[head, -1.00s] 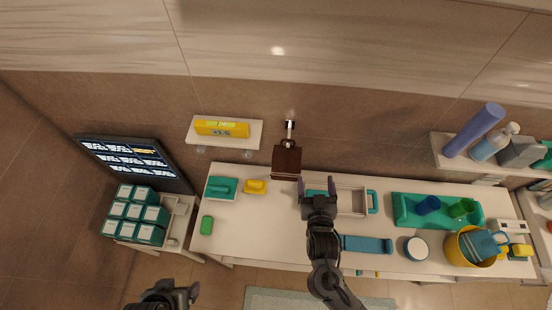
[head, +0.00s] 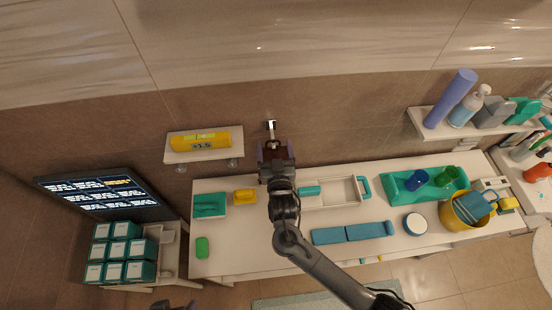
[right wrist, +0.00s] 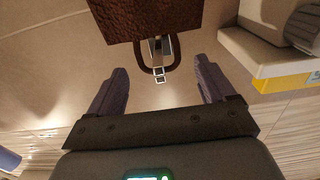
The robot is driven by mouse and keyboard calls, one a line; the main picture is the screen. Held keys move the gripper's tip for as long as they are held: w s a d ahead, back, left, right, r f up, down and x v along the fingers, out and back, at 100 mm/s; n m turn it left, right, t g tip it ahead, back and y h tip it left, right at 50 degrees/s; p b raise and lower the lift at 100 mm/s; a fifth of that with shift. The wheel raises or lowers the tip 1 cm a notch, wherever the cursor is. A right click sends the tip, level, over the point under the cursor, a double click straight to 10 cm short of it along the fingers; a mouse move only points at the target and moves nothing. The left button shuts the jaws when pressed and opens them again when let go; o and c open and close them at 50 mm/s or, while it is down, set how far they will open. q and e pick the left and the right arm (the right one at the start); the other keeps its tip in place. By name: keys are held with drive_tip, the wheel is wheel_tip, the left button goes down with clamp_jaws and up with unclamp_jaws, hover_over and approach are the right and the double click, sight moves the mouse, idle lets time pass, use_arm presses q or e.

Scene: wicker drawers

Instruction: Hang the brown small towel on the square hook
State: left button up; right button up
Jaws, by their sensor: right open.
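The brown small towel (right wrist: 150,14) shows at the top of the right wrist view, with its dark loop (right wrist: 142,62) toward me. The metal square hook (right wrist: 160,45) shows within the loop; the loop appears to be around it, though exact contact is unclear. In the head view the hook (head: 271,126) is on the brown wall, and my gripper mostly hides the towel. My right gripper (head: 276,154) is just below the hook. Its fingers (right wrist: 158,84) are open, one on each side of the loop, and hold nothing. My left gripper (head: 175,305) barely shows at the bottom edge.
A screen (head: 100,197) stands left.

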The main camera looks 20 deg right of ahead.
drive_tip(key=shift+x, duration=2.35)
drive_tip(key=c, duration=0.9)
drive_tip(key=shift+c, duration=0.9)
